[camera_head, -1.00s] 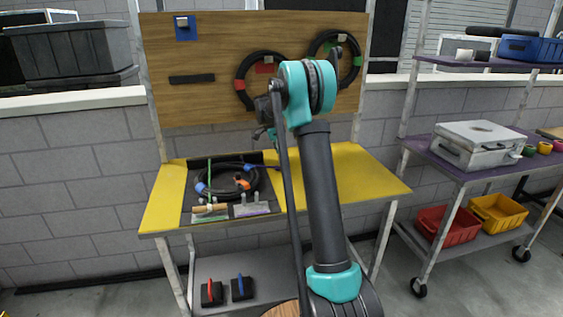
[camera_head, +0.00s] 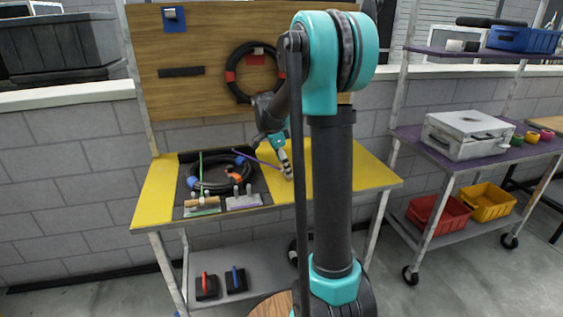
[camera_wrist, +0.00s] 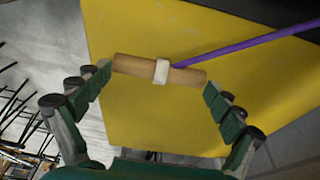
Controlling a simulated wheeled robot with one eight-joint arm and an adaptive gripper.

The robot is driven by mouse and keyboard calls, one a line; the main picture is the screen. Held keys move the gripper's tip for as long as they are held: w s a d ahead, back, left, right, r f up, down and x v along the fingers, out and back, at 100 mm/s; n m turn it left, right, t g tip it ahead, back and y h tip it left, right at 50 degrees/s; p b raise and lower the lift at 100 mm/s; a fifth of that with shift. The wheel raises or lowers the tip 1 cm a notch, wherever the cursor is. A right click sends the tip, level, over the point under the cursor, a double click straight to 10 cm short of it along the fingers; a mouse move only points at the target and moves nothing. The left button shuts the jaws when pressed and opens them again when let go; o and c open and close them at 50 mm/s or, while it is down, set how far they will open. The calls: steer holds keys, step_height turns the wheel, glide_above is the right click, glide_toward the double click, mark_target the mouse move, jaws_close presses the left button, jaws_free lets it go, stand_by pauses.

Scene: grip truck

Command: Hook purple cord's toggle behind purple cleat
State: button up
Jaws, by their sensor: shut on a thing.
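My gripper (camera_head: 286,172) is over the yellow worktop, right of the dark mat. The purple cord (camera_wrist: 240,48) runs from that band to the upper right. In the head view the purple cord (camera_head: 256,159) stretches taut leftward from my gripper to near the coiled black hose. The purple cleat (camera_head: 243,201), a purple-edged plate with upright metal pegs, sits at the mat's front edge, left of my gripper. The toggle is too small to make out in the head view.
A green cleat (camera_head: 202,209) with a wooden toggle across it stands left of the purple cleat. The black hose coil (camera_head: 207,187) lies behind both. The yellow worktop (camera_head: 325,172) is clear to the right. A wooden board (camera_head: 205,95) rises behind.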

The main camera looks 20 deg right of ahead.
steer(key=shift+s+r, duration=0.25)
steer(key=shift+r, duration=2.65)
steer(key=shift+w, duration=0.1)
steer(key=shift+w, duration=0.55)
